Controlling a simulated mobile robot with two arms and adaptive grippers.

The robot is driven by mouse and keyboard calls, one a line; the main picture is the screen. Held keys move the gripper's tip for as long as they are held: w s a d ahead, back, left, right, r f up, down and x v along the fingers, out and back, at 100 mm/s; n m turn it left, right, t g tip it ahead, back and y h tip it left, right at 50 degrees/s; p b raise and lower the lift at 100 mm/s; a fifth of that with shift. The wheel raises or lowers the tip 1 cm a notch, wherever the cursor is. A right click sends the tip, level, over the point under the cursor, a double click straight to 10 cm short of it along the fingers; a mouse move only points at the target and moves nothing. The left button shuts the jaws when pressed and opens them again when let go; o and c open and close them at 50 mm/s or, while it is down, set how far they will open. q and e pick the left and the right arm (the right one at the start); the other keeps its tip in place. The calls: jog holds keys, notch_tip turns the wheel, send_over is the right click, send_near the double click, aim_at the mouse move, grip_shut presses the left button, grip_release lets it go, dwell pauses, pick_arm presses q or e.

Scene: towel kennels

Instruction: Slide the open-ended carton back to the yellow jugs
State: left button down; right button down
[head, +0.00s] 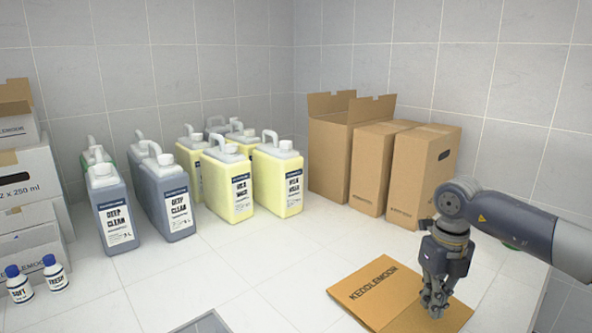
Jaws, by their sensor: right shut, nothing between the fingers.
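Several yellow jugs with white handles stand in the middle, the nearest right one (283,183) beside another (226,183). A brown carton marked KEDDLEMOOR (370,292) lies low at the front right, apart from the jugs, with a paler flap-like part at its right. A tall brown carton with raised top flaps (328,158) stands right of the jugs. I cannot tell for certain which carton is the open-ended one. My right gripper (433,308) points down over the low carton, shut and empty; whether it touches the cardboard is unclear. My left gripper is out of view.
Two closed brown cartons (378,172) (422,180) stand at the back right. Grey jugs (112,212) stand left of the yellow ones. Small bottles (55,273) and white cartons (30,180) are at far left. The white tiled surface (225,270) before the yellow jugs is clear.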

aim_at(369, 283)
jog(key=shift+f, duration=0.25)
dwell(0.4)
jog(key=shift+f+b, duration=0.9)
jog(key=shift+f, duration=0.25)
jog(key=shift+w+a+r, duration=0.1)
jog(key=shift+w+a, duration=0.15)
jog(key=shift+w, duration=0.05)
jog(key=shift+w+a+r+p, duration=0.2)
jog(key=shift+w+a+p, duration=0.65)
jog(key=shift+w+a, duration=1.35)
jog(key=shift+w+a+f+p, duration=0.1)
jog(key=shift+w+a+p, duration=0.35)
jog(key=shift+w+a, duration=1)
jog(key=shift+w+a+p, duration=0.4)
jog(key=shift+w+a, duration=0.8)
jog(key=shift+w, duration=0.4)
